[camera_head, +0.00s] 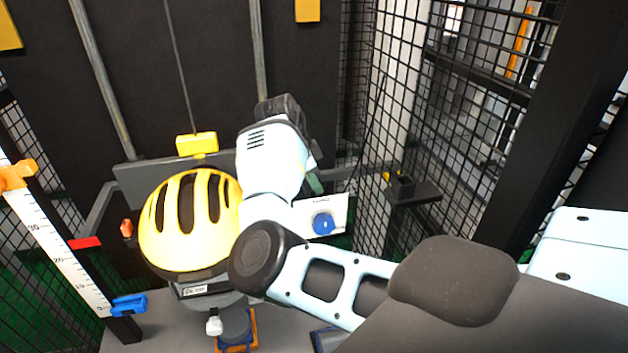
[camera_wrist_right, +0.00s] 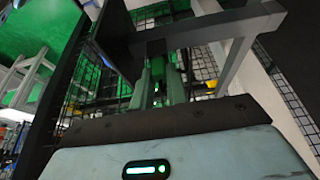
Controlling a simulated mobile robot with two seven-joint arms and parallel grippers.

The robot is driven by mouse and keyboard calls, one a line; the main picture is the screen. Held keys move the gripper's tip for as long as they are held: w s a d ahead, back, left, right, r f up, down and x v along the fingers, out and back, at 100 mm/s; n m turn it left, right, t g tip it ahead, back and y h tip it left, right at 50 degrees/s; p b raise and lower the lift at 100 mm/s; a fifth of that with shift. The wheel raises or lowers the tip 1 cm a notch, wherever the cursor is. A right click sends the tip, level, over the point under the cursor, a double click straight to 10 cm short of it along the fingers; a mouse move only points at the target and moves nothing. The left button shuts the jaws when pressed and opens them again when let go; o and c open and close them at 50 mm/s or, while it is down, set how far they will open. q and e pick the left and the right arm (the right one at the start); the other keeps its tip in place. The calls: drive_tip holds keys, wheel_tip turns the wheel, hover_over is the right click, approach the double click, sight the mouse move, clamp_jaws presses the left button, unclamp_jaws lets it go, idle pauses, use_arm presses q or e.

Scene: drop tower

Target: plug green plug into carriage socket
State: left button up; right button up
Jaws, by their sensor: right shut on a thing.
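My right arm reaches across the head view in front of the carriage. Its gripper (camera_head: 315,183) is mostly hidden behind my wrist; only a small greenish part shows. In the right wrist view the two pale green fingers of this gripper (camera_wrist_right: 158,82) are close together, shut on a small dark and green piece, taken as the green plug (camera_wrist_right: 156,62). Most of the plug is hidden between the fingers. The carriage crossbar (camera_head: 128,171) is behind the yellow helmet. I cannot make out the carriage socket or whether the plug touches it. My left gripper is not in view.
The yellow striped helmet (camera_head: 190,225) is left of my wrist. A white plate with a blue round fitting (camera_head: 323,223) is right of my forearm. A ruled white post (camera_head: 58,250) stands left. A small dark shelf (camera_head: 415,192) and mesh fence (camera_head: 470,120) bound the right.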

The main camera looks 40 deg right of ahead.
drive_tip(key=o, duration=0.9)
drive_tip(key=shift+c, duration=0.2)
drive_tip(key=v, duration=0.7)
drive_tip(key=shift+r, duration=0.35)
drive_tip(key=shift+a+f, duration=0.15)
drive_tip(key=shift+a, duration=0.05)
